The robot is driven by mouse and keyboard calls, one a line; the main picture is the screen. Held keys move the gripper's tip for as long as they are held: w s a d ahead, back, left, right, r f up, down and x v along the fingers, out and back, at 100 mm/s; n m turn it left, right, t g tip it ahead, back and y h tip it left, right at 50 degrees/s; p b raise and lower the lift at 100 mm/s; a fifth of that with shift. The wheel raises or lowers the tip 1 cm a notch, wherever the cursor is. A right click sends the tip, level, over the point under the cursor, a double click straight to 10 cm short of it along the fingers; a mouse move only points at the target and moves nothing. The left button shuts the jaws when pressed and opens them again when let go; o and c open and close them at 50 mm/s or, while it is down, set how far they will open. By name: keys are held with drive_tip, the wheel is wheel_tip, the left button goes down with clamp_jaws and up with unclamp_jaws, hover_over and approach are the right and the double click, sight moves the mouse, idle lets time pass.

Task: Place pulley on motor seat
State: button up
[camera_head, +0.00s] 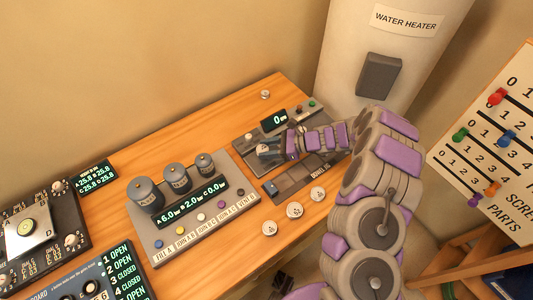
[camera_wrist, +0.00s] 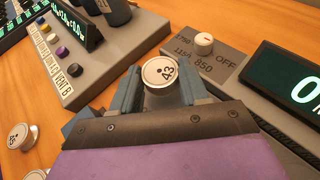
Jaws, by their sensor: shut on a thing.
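My gripper (camera_head: 268,151) reaches over the grey motor unit (camera_head: 246,137) at the right of the wooden table. In the wrist view its two blue-grey fingers (camera_wrist: 160,88) are shut on a round, pale pulley (camera_wrist: 160,71) marked 43. The pulley's face is turned up to the camera. The unit's knob (camera_wrist: 204,40), marked OFF and 850, is just beyond the right finger. The motor seat cannot be made out; my gripper covers part of the unit. I cannot tell whether the pulley touches anything below.
Several other pale discs (camera_head: 295,210) lie in front of the unit, and one (camera_head: 265,94) behind it. A console (camera_head: 222,215) with grey canisters (camera_head: 145,194) stands to the left. The unit's lit display (camera_head: 280,120) is behind my gripper. A water heater (camera_head: 385,45) stands behind the table.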

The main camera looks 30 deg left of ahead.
drive_tip(key=shift+w+a+f, duration=0.15)
drive_tip(key=shift+w+a, duration=0.05)
drive_tip(key=shift+a, duration=0.2)
drive_tip(key=f, duration=0.2)
drive_tip(key=f+b, duration=0.1)
drive_tip(key=shift+d+f, duration=0.15)
drive_tip(key=shift+d, duration=0.1)
drive_tip(key=shift+a, duration=0.1)
drive_tip(key=o, duration=0.8)
drive_tip(key=p+v, duration=0.2)
drive_tip(key=v, duration=1)
